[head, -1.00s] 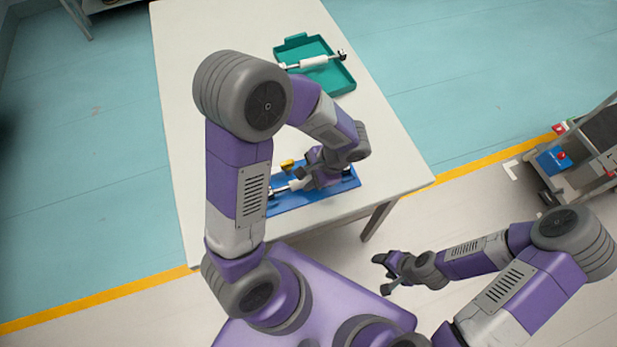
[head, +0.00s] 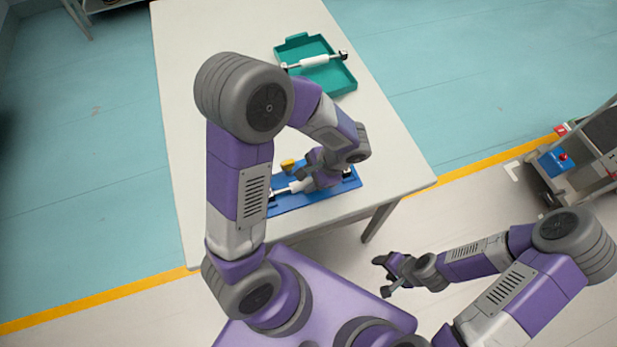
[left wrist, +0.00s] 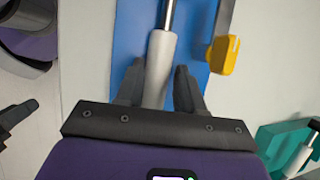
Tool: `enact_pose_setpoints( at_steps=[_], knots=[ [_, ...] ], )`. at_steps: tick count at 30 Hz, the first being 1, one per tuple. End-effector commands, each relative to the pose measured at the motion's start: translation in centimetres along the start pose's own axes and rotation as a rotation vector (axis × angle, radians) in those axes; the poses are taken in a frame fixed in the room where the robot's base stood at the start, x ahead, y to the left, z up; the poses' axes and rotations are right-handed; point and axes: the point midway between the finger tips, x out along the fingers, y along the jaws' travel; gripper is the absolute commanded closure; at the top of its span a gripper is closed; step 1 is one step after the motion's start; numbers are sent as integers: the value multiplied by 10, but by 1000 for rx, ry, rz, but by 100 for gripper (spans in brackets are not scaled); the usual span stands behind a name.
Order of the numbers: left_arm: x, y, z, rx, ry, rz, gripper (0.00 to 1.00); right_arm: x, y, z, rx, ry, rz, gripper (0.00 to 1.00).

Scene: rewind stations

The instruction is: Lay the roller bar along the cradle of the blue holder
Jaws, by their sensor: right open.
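The blue holder (head: 290,203) lies near the table's front edge, with a yellow part (head: 288,165) at its back; both also show in the left wrist view, the holder (left wrist: 130,35) and the yellow part (left wrist: 225,55). A roller bar with a white sleeve (head: 292,188) and a silver rod runs lengthwise over the holder. My left gripper (head: 308,165) is over it, its fingers (left wrist: 158,85) on either side of the white sleeve (left wrist: 160,60). Whether they press on it, and whether the bar rests in the cradle, I cannot tell. My right gripper (head: 384,275) is open and empty, off the table.
A teal tray (head: 340,82) farther back on the white table (head: 190,100) holds another white roller bar (head: 314,61). The table's left side is clear. A cart with a blue box (head: 555,162) stands on the floor at the right.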

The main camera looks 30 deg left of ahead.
Motion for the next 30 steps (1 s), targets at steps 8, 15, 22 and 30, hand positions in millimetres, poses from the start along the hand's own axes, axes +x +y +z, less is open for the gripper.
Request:
enact_pose_setpoints(
  at_steps=[8,15,22,30],
  knots=[
    [-1,6,1,9,-2,12,45,-3,-1,0,0,0,0,41],
    [-39,1,5,7,4,6,45,-21,-8,1,0,0,0,41],
    [-92,0,5,4,3,5,45,-37,-14,2,0,0,0,41],
    [-126,0,5,4,-1,5,45,-45,-17,2,0,0,0,41]
  ],
)
